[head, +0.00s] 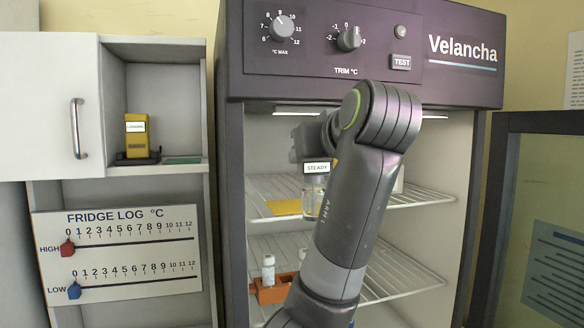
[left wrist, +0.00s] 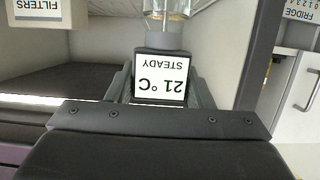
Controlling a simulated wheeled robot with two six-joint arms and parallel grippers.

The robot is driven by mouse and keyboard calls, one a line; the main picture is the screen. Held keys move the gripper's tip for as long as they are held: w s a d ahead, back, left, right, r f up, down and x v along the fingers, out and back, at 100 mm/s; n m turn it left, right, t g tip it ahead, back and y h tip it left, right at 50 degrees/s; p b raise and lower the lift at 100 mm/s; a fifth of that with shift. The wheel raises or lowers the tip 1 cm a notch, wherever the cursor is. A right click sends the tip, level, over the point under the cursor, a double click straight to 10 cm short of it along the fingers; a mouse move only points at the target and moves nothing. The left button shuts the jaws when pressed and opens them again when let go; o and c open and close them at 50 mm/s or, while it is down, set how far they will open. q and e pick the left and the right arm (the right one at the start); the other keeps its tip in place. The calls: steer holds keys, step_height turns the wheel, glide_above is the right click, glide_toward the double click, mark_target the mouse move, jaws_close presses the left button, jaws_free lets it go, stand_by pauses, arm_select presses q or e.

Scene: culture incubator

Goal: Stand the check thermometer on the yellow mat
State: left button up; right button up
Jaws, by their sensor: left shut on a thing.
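The check thermometer has a display block (head: 317,168) marked STEADY, with a clear glass part (head: 312,203) below it. In the left wrist view its display (left wrist: 160,78) reads 21 °C STEADY, upside down. My left gripper (head: 314,150) is shut on it and holds it roughly upright inside the open fridge. The yellow mat (head: 283,207) lies on the upper wire shelf. The glass part appears at the mat's right end; I cannot tell whether it touches the mat. My arm hides what is behind it. My right gripper is not in view.
The wire shelf (head: 425,196) runs right behind my arm. Below, an orange rack (head: 268,291) holds white-capped vials. A yellow logger (head: 136,138) stands in the left cupboard. The fridge door (head: 545,215) is open at right. A FILTERS box (left wrist: 38,10) shows in the wrist view.

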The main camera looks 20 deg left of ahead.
arm_select(q)
steer(key=w+a+p, duration=0.7)
steer(key=w, duration=0.3)
steer(key=shift+w+f+p, duration=0.15)
steer(key=shift+f+p, duration=0.1)
steer(key=shift+p, duration=0.05)
steer(key=shift+d, duration=0.1)
steer(key=shift+f, duration=0.2)
steer(key=o, duration=0.9)
steer(key=shift+o, duration=0.8)
